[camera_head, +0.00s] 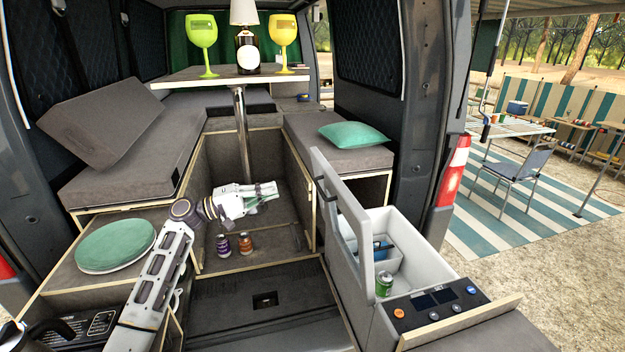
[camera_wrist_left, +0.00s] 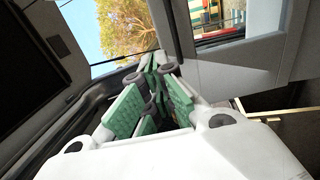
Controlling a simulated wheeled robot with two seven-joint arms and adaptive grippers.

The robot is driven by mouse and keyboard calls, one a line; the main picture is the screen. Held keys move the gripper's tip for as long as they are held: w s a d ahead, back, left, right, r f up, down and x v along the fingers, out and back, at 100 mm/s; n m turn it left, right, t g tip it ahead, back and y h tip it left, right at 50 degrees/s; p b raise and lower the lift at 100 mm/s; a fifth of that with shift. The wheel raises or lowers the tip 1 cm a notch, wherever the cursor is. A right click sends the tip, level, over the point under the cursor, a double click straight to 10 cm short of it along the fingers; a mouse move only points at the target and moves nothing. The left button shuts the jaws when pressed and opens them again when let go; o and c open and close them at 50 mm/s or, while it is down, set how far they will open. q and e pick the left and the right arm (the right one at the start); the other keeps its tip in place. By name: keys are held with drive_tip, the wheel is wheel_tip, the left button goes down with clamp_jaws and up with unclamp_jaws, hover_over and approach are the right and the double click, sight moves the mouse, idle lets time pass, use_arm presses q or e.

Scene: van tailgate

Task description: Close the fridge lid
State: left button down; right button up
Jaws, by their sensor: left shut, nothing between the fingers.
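The fridge (camera_head: 365,300) is a grey box at the right of the van's tail, with a control panel of orange and blue knobs. Its lid (camera_head: 338,205) stands upright, open, hinged on the fridge's left side, with a dark handle on its face. Inside are a green can (camera_head: 384,284) and a blue item (camera_head: 380,250). My left gripper (camera_head: 272,192) is to the left of the lid, apart from it, shut and empty, pointing right. Its green-padded fingers also show in the left wrist view (camera_wrist_left: 160,85). My right gripper is not in view.
Two small jars (camera_head: 234,244) stand on the floor below my left gripper. A table (camera_head: 225,77) with two goblets and a lamp stands behind, on a metal post. A green cushion (camera_head: 353,135) lies on the right bench. A round green cushion (camera_head: 115,245) lies at left.

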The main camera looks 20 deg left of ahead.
sight(326, 174)
use_arm(q)
drive_tip(key=p+x, duration=0.4)
drive_tip(key=x, duration=0.8)
drive_tip(key=shift+w+d+r, duration=0.1)
drive_tip(key=shift+w+d, duration=0.1)
drive_tip(key=shift+d, duration=0.05)
drive_tip(key=shift+w+d+p, duration=0.25)
drive_tip(key=shift+d+p, duration=0.1)
drive_tip(key=shift+d, duration=0.05)
drive_tip(key=shift+w+d, duration=0.1)
drive_tip(key=shift+d, duration=0.05)
drive_tip(key=shift+w+d+r, duration=0.1)
drive_tip(key=shift+w+d, duration=0.05)
